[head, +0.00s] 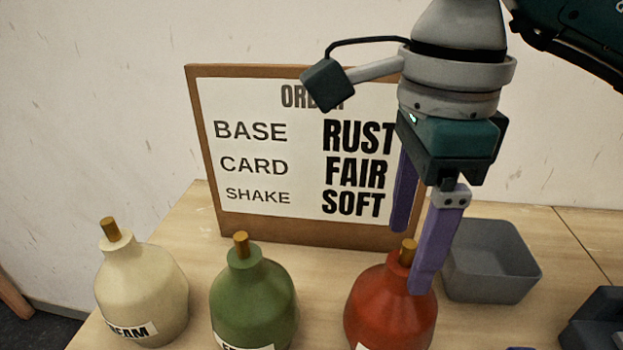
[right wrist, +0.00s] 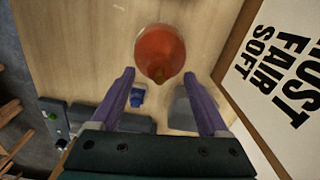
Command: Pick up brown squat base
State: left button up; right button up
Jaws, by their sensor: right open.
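The rust-brown squat base (head: 385,302) stands upright on the table with a brass-coloured stem on top and a partly cut-off label at its front. It also shows in the right wrist view (right wrist: 160,47), beyond my fingertips. My right gripper (head: 409,262) points down with its purple fingers apart, over the base's stem and shoulder. In the right wrist view the open fingers (right wrist: 159,75) have nothing between them. One finger overlaps the base in the head view; I cannot tell whether it touches. My left gripper is not in view.
A green base (head: 254,300) and a cream base (head: 142,290) stand to the left. A framed order board (head: 300,236) reading RUST, FAIR, SOFT stands behind. A grey bin (head: 490,262) is at the right, close to my gripper. A dark object (head: 600,322) sits at the right edge.

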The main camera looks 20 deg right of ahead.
aim_at(393, 303)
jog(key=shift+f, duration=1.3)
grip_shut()
jog(key=shift+r, duration=0.1)
